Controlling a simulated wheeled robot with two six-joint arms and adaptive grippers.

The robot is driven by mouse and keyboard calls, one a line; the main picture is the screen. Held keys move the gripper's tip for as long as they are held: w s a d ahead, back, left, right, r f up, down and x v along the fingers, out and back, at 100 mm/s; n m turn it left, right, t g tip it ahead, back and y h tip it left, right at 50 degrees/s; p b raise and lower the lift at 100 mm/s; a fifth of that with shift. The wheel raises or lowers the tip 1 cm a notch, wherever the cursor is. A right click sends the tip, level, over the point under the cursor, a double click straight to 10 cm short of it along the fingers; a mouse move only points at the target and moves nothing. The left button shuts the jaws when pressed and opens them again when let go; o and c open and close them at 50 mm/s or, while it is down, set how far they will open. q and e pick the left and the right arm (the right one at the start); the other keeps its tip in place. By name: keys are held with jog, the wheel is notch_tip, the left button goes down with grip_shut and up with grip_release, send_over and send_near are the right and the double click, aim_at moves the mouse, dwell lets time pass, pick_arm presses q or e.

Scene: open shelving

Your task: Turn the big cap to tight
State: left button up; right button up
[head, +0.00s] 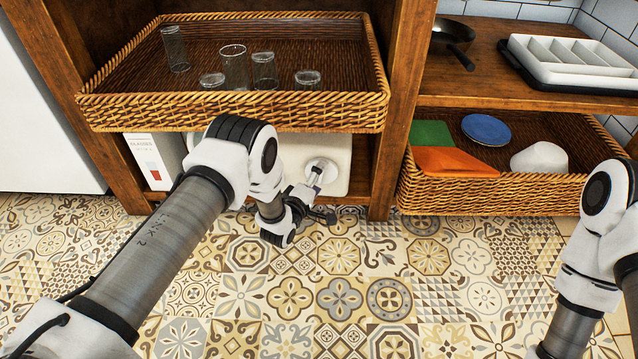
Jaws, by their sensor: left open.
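A cream-coloured container (340,150) lies or stands on the low shelf under the large wicker basket, partly hidden by my left arm. A round white cap (327,166) shows on its front face. A small grey bar-like shape overlaps the cap; I cannot tell whether it belongs to the cap or to my gripper. My left gripper (318,208) is open, just below and in front of the cap. Its fingers are small and partly hidden by the wrist, and I cannot tell whether they touch the cap. My right arm shows at the right edge, but its gripper is out of view.
A wicker basket (230,112) with several glasses sits directly above the container. A white box (150,160) stands left of it. Wooden posts (395,110) flank the opening. A second basket (490,195) holds dishes at right. The tiled floor in front is clear.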

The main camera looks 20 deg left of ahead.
pick_arm(q)
jog(key=c, duration=0.9)
jog(key=shift+r, duration=0.1)
